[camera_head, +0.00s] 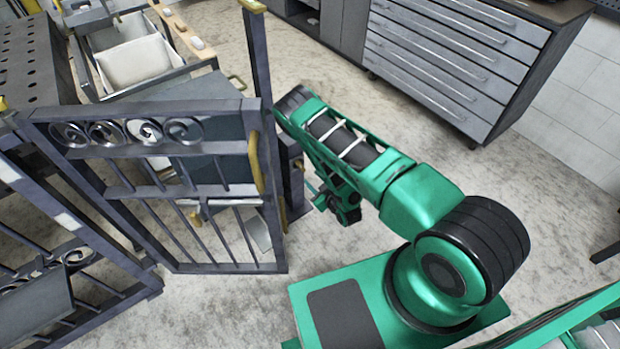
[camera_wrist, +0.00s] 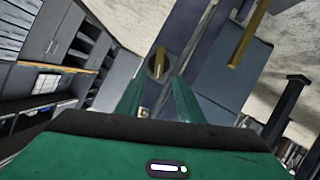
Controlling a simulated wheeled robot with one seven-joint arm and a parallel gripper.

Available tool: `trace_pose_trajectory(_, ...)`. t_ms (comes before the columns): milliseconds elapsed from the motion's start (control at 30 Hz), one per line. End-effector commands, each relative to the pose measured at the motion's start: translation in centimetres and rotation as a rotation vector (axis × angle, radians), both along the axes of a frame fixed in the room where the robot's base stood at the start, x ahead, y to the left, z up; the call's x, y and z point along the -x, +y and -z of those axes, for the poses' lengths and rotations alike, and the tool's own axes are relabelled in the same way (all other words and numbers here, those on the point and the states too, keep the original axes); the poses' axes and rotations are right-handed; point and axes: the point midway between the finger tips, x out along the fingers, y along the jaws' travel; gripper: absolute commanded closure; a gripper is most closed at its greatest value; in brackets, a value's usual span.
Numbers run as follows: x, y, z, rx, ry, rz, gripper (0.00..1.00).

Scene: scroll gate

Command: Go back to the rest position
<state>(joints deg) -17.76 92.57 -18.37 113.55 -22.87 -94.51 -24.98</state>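The dark metal scroll gate (camera_head: 190,138) stands left of my arm in the head view. It has a row of scrolls near the top, upright bars below and a brass handle (camera_head: 254,163) on its right edge. My green arm reaches toward that edge, and its lower end hangs just right of the gate. In the wrist view my gripper (camera_wrist: 155,84) has its two green fingers spread apart with nothing visibly held between them. A brass knob on a round grey plate (camera_wrist: 157,63) shows beyond the fingertips. Whether the fingers touch anything is unclear.
A grey drawer cabinet (camera_head: 455,60) stands at the back right. A metal cart with a white sack (camera_head: 135,62) is behind the gate. More dark railing (camera_head: 50,290) is at the lower left. Concrete floor (camera_head: 540,190) is clear to the right.

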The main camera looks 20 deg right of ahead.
Motion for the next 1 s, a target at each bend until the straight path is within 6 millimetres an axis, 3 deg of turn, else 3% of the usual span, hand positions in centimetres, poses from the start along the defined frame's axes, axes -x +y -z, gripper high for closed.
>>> trace_pose_trajectory(633,-0.3,-0.1,-0.5,0.0,0.004,0.003,0.66)
trace_pose_trajectory(767,-2.0,-0.3,-2.2,-0.002,0.035,0.019,0.66)
trace_pose_trajectory(1000,-5.7,-2.1,-7.6,-0.009,0.148,0.08,0.66)
